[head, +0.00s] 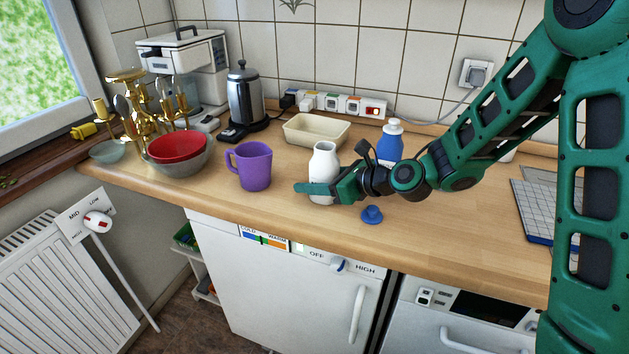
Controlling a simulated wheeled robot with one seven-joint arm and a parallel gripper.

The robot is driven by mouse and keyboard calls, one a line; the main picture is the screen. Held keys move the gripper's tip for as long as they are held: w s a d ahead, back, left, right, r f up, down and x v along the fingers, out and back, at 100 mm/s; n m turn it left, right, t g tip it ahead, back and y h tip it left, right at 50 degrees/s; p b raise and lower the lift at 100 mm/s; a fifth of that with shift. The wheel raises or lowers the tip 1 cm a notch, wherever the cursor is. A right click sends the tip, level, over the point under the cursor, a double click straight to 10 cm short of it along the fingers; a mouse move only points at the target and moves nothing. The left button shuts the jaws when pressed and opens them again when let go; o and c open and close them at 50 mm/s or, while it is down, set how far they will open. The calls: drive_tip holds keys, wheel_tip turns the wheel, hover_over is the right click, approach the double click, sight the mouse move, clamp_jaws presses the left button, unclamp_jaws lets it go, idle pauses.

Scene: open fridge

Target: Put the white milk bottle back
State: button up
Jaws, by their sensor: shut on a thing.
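The white milk bottle (324,160) stands upright on the wooden counter (455,240), near its front edge. Its top looks uncapped. My gripper (318,188) reaches in from the right and is shut on the lower part of the bottle. I cannot tell whether the bottle's base touches the counter. A blue cap (371,214) lies on the counter just right of the bottle. The white fridge door (290,295) below the counter looks shut.
A purple mug (250,167) stands left of the bottle. A blue bottle (390,145) stands behind my wrist, and a cream tray (316,133) lies behind the white bottle. Red and grey bowls (178,150) are at the left.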

drive_tip(key=o, duration=1.4)
drive_tip(key=shift+c, duration=0.2)
drive_tip(key=v, duration=1.2)
drive_tip(key=shift+s, duration=0.1)
